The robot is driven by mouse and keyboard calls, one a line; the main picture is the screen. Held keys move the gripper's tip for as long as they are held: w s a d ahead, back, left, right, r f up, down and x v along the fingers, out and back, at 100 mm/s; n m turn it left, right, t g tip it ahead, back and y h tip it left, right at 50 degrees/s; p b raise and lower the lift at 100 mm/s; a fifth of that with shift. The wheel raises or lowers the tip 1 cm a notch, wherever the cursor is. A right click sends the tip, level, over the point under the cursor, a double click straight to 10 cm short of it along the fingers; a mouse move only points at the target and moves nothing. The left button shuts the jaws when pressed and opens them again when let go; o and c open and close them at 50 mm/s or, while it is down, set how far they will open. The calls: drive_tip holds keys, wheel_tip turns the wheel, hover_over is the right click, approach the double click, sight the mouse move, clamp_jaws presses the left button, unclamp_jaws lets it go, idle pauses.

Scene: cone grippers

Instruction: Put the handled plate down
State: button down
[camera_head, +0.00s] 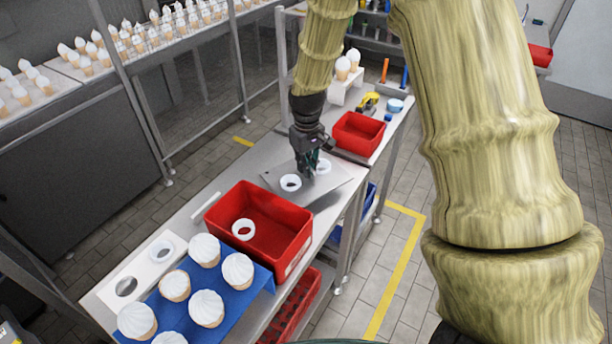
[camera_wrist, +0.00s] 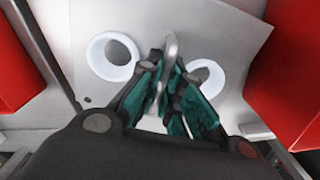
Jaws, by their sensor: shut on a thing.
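The handled plate (camera_head: 335,179) is a flat grey metal sheet with two white rings on it, one ring (camera_head: 291,183) left of the handle and one (camera_head: 323,166) right of it. My gripper (camera_head: 309,168) points down at the plate's middle, over the metal table (camera_head: 190,215). In the wrist view my gripper (camera_wrist: 170,82) is shut on the plate's upright handle (camera_wrist: 171,48), with green finger pads on either side. The plate (camera_wrist: 215,32) looks about level. I cannot tell whether its underside touches the table or hangs slightly above it.
A large red bin (camera_head: 285,262) holding a white ring (camera_head: 243,229) stands in front of the plate. A smaller red bin (camera_head: 359,134) stands behind it. Ice cream cones (camera_head: 206,308) stand in a blue holder (camera_head: 254,287) nearest me. The gaps beside both bins are narrow.

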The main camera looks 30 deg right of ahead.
drive_tip(key=shift+f+p, duration=0.6)
drive_tip(key=shift+f, duration=1.6)
drive_tip(key=c, duration=1.6)
unclamp_jaws()
drive_tip(key=shift+f, duration=0.1)
drive_tip(key=shift+s, duration=0.1)
drive_tip(key=shift+r+b, duration=1.75)
drive_tip(key=shift+r, duration=4.4)
